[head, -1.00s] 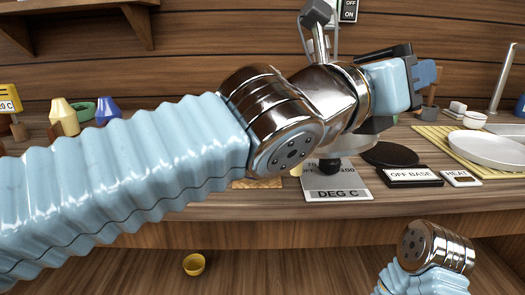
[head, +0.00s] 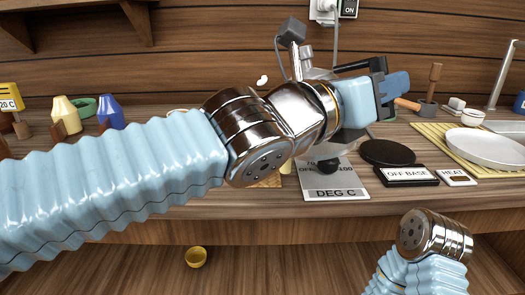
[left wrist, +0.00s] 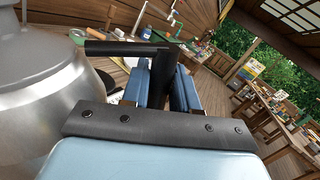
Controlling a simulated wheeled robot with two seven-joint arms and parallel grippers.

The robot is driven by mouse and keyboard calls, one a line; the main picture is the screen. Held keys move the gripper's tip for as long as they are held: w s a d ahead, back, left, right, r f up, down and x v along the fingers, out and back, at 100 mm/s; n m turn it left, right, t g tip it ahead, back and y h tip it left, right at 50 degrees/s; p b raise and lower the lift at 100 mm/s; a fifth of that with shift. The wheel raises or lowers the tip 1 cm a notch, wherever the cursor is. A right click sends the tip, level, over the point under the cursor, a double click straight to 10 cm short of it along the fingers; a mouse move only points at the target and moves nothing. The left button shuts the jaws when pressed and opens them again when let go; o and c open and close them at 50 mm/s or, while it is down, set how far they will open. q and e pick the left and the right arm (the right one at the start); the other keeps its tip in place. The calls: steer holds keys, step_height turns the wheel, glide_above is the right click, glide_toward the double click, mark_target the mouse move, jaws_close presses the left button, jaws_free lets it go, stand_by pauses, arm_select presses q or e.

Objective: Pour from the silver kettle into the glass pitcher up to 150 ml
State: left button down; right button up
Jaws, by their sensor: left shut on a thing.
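The silver kettle (head: 320,73) is mostly hidden behind my left wrist in the head view. Its rounded metal body (left wrist: 40,105) fills the left of the left wrist view. My left gripper (head: 393,92) is shut on the kettle's black handle (left wrist: 125,47); the blue fingers (left wrist: 165,80) close around it. The kettle is held above the counter, off the round black base (head: 388,153), whose display (head: 407,175) reads OFF BASE. I cannot make out the glass pitcher; my left arm covers part of the counter. My right gripper is out of view; only a right arm link shows.
A DEG C dial panel (head: 336,180) and a HEAT plate (head: 457,177) lie at the counter's front. A white plate (head: 487,147) sits on a bamboo mat at right. Wooden-handled tools (head: 435,80) stand behind.

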mark_target(363, 61)
arm_select(q)
steer(key=shift+w+a+p, duration=0.35)
steer(key=shift+a+p, duration=0.15)
steer(key=shift+p, duration=0.05)
steer(key=shift+a+f, duration=0.15)
steer(key=shift+w, duration=0.1)
stand_by(0.4)
steer(key=shift+w+a+r+n+t, duration=0.15)
steer(key=shift+r+n, duration=0.25)
steer(key=shift+r, duration=0.25)
steer(key=shift+w+a+r+n+t, duration=0.15)
steer(key=shift+r+n, duration=0.25)
steer(key=shift+r, duration=0.2)
steer(key=shift+w+a+r+n, duration=0.15)
steer(key=shift+r+n, duration=0.25)
steer(key=shift+r, duration=0.25)
steer(key=shift+a+r, duration=0.1)
steer(key=shift+r, duration=0.2)
steer(key=shift+w+a+r+n, duration=0.15)
steer(key=shift+r+n, duration=0.1)
steer(key=shift+n, duration=0.15)
steer(key=shift+w+a+r+n, duration=0.3)
steer(key=shift+r+n, duration=0.25)
steer(key=shift+n, duration=0.05)
steer(key=shift+w+a+r+t, duration=0.15)
steer(key=shift+t, duration=0.25)
stand_by(3.2)
